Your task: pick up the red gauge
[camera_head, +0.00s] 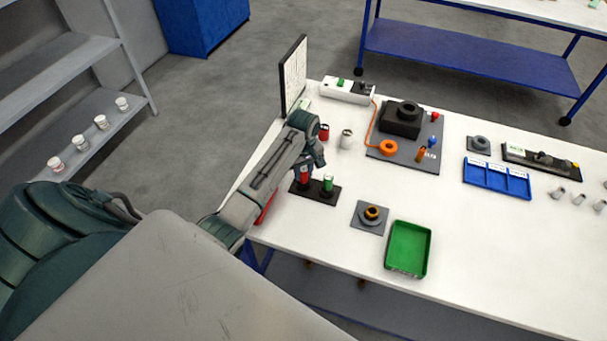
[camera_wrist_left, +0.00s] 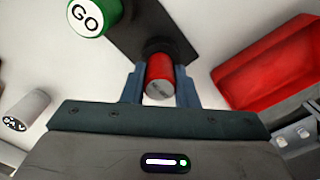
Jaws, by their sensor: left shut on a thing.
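The red gauge (camera_head: 304,176) is a short red cylinder with a grey end, beside a green gauge (camera_head: 328,183) on a black stand (camera_head: 316,194). In the left wrist view the red gauge (camera_wrist_left: 160,78) sits between the two fingers of my left gripper (camera_wrist_left: 160,88), which is shut on it. The green gauge (camera_wrist_left: 92,14) there reads GO. The red gauge's far end meets a black ring at the stand (camera_wrist_left: 125,22); I cannot tell whether it is still seated. In the head view my left gripper (camera_head: 306,166) reaches down over the stand. My right gripper is not in view.
A red tray (camera_wrist_left: 262,68) lies close beside the gripper. A grey cylinder (camera_wrist_left: 25,112) stands on the other side. On the white table are a green tray (camera_head: 408,248), a grey plate with a ring (camera_head: 370,215), a blue tray (camera_head: 497,178) and an upright panel (camera_head: 293,75).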

